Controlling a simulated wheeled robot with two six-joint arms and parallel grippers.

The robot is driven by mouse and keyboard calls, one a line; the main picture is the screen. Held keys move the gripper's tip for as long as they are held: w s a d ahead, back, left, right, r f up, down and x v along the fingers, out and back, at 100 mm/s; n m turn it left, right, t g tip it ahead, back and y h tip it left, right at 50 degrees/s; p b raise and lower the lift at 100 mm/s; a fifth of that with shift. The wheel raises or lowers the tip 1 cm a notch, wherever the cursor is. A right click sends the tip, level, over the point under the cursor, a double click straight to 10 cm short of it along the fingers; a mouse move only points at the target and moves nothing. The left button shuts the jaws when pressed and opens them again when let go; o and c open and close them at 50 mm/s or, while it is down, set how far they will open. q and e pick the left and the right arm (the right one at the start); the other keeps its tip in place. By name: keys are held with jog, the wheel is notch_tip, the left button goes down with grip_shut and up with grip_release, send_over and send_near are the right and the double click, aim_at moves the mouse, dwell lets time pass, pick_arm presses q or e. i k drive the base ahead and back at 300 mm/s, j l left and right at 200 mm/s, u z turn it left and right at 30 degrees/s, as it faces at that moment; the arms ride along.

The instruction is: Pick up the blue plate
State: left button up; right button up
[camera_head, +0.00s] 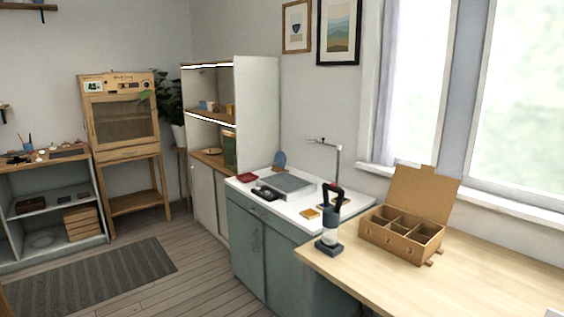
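A small blue, rounded, plate-like thing (280,159) stands upright at the back of the white counter, near the wall and the tall cabinet. It is the only thing in view that looks like a blue plate, and it is small and far off. Neither of my grippers is in view.
A wooden table (460,283) holds a compartment box (390,239) and a black-handled device (330,235). Floor (200,268) is open at left.

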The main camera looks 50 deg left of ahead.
aim_at(280, 157)
jog(key=i+j, duration=0.15)
jog(key=j, duration=0.15)
jog(key=i+j, duration=0.1)
jog(key=j, duration=0.15)
jog(key=i+j, duration=0.15)
jog(key=j, duration=0.15)
jog(key=i+j+z, duration=0.15)
jog(key=j, duration=1.35)
jog(key=j+z, duration=0.15)
jog(key=j, duration=1.35)
